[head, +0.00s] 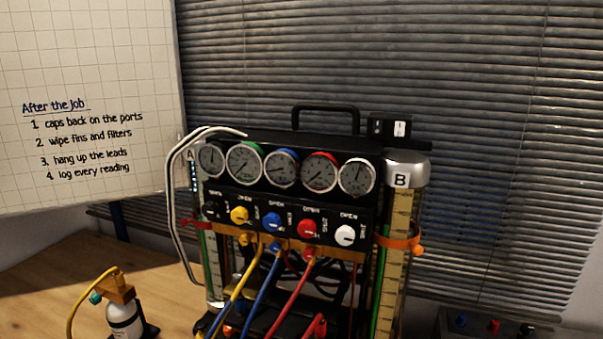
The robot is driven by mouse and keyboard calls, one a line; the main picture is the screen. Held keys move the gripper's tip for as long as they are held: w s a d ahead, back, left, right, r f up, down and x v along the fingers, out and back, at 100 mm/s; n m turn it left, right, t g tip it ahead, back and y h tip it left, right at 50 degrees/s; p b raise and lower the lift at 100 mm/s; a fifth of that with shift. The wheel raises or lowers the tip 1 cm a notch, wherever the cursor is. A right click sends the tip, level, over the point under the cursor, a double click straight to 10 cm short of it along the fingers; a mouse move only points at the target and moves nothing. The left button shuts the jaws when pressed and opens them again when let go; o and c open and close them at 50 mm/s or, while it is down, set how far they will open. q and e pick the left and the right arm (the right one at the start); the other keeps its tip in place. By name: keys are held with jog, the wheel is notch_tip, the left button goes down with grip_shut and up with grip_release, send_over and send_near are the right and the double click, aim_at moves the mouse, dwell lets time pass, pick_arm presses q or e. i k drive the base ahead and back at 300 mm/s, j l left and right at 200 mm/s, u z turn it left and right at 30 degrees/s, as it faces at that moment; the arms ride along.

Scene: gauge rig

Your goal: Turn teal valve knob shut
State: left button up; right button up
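A small teal knob (95,298) sticks out to the left from the brass-coloured valve block (116,289) on top of a small white bottle (123,318). The bottle stands on the wooden table at the lower left, and its lower end is cut off by the picture's edge. A yellow hose (76,306) runs from the valve top down to the left. The knob is too small to tell how far it is turned. Neither of my grippers is in view.
A gauge rig (315,225) with several gauges, coloured knobs and hoses stands right of the bottle. Glass cylinders flank it, the right one marked B (400,181). A whiteboard (90,100) and blinds (500,120) are behind.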

aim_at(95, 299)
jog(key=u, duration=1.3)
